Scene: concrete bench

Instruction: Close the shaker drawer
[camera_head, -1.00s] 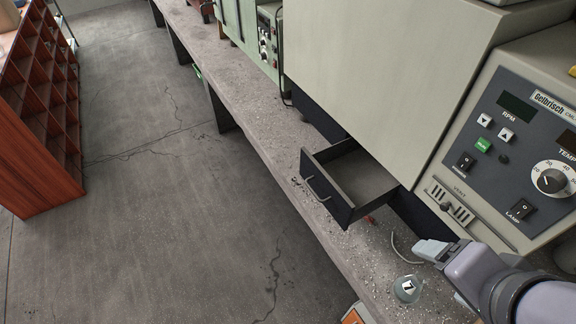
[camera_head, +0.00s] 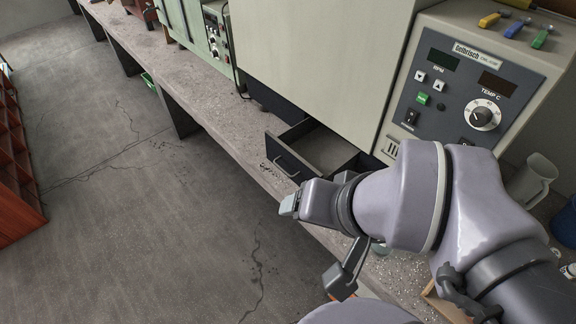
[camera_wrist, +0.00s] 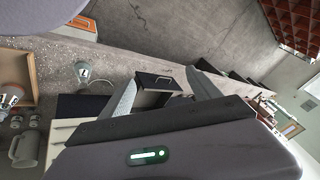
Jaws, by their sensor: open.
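The shaker (camera_head: 310,65) is a large beige machine on the bench with a grey control panel. Its dark drawer (camera_head: 283,158) is pulled out below the body, over the bench edge, with a metal handle on the front. The inside of the drawer looks empty; my arm hides its near right part. My gripper (camera_head: 289,205) is just in front of the drawer in the picture, lower than its handle, and nothing is in it. In the wrist view the drawer front (camera_wrist: 152,80) shows between the two spread fingers of my gripper (camera_wrist: 160,84). I see no contact.
A concrete bench (camera_head: 205,115) runs to the back left, with a green instrument (camera_head: 185,35) on it. A clear jug (camera_head: 532,180) stands at right. A numbered flask (camera_wrist: 83,72) is on the bench in the wrist view. The floor (camera_head: 150,220) beside the bench is clear.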

